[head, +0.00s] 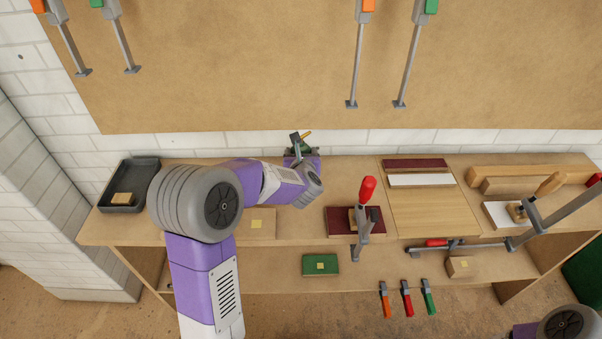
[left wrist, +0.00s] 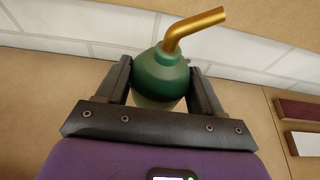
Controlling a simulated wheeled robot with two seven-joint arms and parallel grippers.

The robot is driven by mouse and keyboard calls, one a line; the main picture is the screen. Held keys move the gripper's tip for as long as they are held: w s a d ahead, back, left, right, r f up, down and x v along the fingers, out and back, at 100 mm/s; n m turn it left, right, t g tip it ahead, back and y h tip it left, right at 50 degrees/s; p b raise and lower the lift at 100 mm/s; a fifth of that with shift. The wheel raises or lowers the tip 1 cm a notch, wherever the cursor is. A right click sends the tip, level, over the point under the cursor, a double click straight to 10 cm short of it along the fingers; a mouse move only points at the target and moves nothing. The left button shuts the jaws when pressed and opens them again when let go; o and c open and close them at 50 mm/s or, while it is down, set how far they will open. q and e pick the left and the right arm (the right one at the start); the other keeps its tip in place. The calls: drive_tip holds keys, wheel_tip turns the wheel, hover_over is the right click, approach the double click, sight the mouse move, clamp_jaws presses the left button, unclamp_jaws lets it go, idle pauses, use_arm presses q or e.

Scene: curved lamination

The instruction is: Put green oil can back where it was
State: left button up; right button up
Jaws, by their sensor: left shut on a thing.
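The green oil can (left wrist: 160,76) has a round green body and a bent brass spout, and it shows large in the left wrist view. My left gripper (left wrist: 163,95) is shut on it, with one dark finger on each side of the body. In the head view the left gripper (head: 299,150) is at the back of the bench, near the white tiled wall. There the oil can is mostly hidden by the gripper, and its brass spout (head: 306,134) shows above. I cannot tell whether the can's base touches the bench. My right gripper is not in view.
A dark tray (head: 130,196) with a wood block stands at the back left. A clamp with a red handle (head: 367,190) stands on a dark red board right of my left gripper. Wood strips and boards (head: 433,210) lie further right. Clamps hang on the panel above.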

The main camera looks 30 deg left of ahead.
use_arm(q)
drive_tip(key=shift+f+b, duration=0.85)
drive_tip(key=shift+f, duration=1.8)
drive_tip(key=shift+f, duration=0.2)
drive_tip(key=o, duration=1.1)
drive_tip(key=shift+r, duration=0.1)
drive_tip(key=shift+r, duration=0.2)
drive_tip(key=p+v, duration=0.1)
drive_tip(key=v, duration=1.1)
drive_tip(key=shift+f+p, duration=0.1)
drive_tip(key=shift+p, duration=0.2)
